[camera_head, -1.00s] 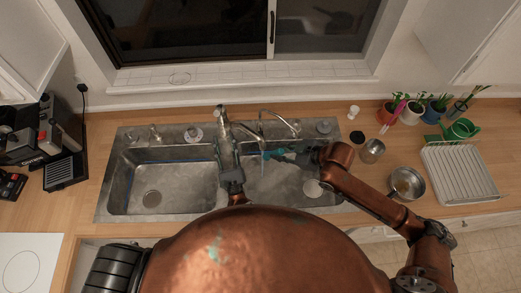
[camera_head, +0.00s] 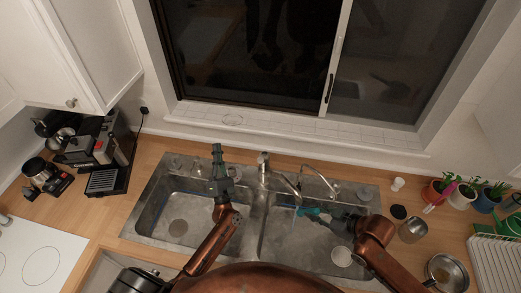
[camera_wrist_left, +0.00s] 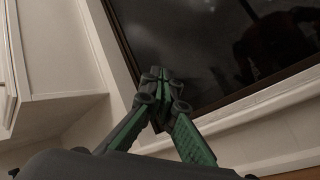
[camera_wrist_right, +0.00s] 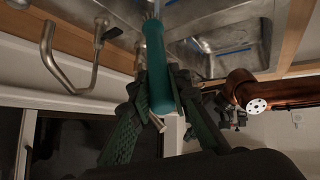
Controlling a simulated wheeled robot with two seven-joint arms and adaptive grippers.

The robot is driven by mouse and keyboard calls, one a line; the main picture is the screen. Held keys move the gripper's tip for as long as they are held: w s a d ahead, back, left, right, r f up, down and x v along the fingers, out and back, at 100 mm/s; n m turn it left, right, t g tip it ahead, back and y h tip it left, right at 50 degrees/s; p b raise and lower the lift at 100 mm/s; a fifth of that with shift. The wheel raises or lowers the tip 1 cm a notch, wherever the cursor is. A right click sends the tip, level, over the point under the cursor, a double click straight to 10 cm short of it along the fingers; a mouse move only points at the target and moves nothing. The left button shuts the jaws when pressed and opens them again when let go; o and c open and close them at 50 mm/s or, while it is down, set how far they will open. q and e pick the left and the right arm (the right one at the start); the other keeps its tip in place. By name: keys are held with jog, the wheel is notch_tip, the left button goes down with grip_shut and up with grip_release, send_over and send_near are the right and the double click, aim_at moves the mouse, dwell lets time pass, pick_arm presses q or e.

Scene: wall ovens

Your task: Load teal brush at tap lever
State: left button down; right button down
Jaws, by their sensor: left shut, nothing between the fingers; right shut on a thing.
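The teal brush (camera_head: 308,211) is over the right sink basin (camera_head: 275,240), below the curved tap spout (camera_head: 318,174). My right gripper (camera_head: 328,218) is shut on it. In the right wrist view the brush's teal handle (camera_wrist_right: 156,65) stands between the fingers (camera_wrist_right: 150,105), its bristle end toward the sink. The tap body (camera_head: 264,165) stands behind the divider between the basins; I cannot clearly make out its lever. My left gripper (camera_head: 218,152) is shut and empty, raised at the back of the left basin, left of the tap. The left wrist view shows its fingertips (camera_wrist_left: 160,78) together before the window.
A coffee machine (camera_head: 105,155) stands on the counter at left. Potted plants (camera_head: 460,195), a metal cup (camera_head: 412,230), a pot (camera_head: 447,270) and a dish rack (camera_head: 495,260) are at right. The left basin (camera_head: 178,228) looks empty. A thin pale streak falls near the brush.

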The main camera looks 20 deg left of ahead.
pick_arm(q)
jog(key=w+a+r+m+t+h, duration=0.2)
jog(key=w+r+m+h, duration=0.2)
jog(key=w+r+m, duration=0.25)
jog(key=w+d+r+m+h, duration=0.3)
jog(key=w+d+m+h, duration=0.2)
jog(key=w+m+h, duration=0.15)
jog(key=w+d+r+m+g+h, duration=0.1)
jog(key=w+d+m+g+h, duration=0.4)
jog(key=d, duration=0.4)
jog(key=w+d+r+m+g+h, duration=0.1)
jog(key=w+d+m+g+h, duration=0.3)
jog(key=d+h, duration=0.5)
jog(key=m+g+y, duration=0.7)
jog(key=g+y, duration=0.3)
jog(key=g, duration=0.4)
send_over(262, 158)
jog(key=w+a, duration=0.4)
jog(key=shift+y, duration=0.25)
jog(key=f, duration=0.3)
jog(key=d+f, duration=0.1)
jog(key=f, duration=0.6)
jog(key=shift+s+d+f, duration=0.15)
jog(key=shift+d+f, duration=0.15)
jog(key=shift+f, duration=0.1)
jog(key=shift+s+d+f, duration=0.3)
jog(key=shift+s+f, duration=0.25)
